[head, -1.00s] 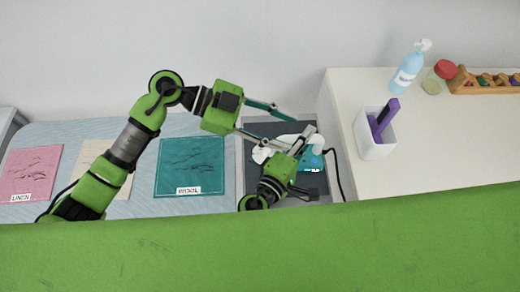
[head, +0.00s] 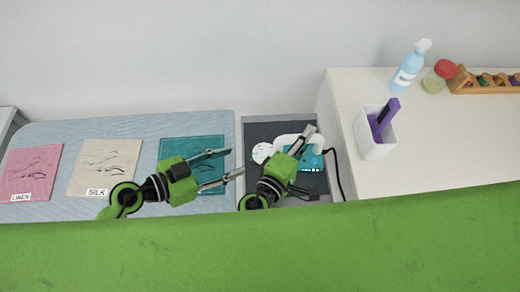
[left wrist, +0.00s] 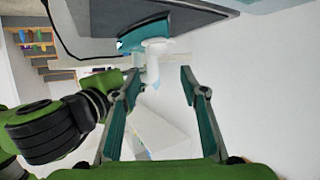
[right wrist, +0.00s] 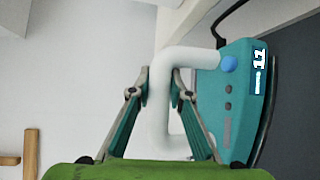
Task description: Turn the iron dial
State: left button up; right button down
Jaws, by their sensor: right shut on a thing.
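The teal and white iron (head: 311,160) lies on a dark pad (head: 262,130) right of the ironing board. In the right wrist view its white handle (right wrist: 160,118) is between the fingers of my right gripper (right wrist: 160,93), which is shut on it. The iron's teal panel (right wrist: 240,100) has a round blue knob (right wrist: 229,64) and a small lit display.
The pale blue ironing board (head: 135,130) bears pink linen (head: 32,170), beige silk (head: 105,165) and a teal cloth (head: 192,148). A white counter (head: 430,140) on the right holds a white holder (head: 376,145) with a purple item and a spray bottle (head: 408,72). A black cord hangs beside the iron.

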aim_at(263, 151)
pick_arm(q)
jog(key=x, duration=1)
jog(key=shift+w+d, duration=0.1)
jog(key=shift+d, duration=0.2)
jog(key=c, duration=1.1)
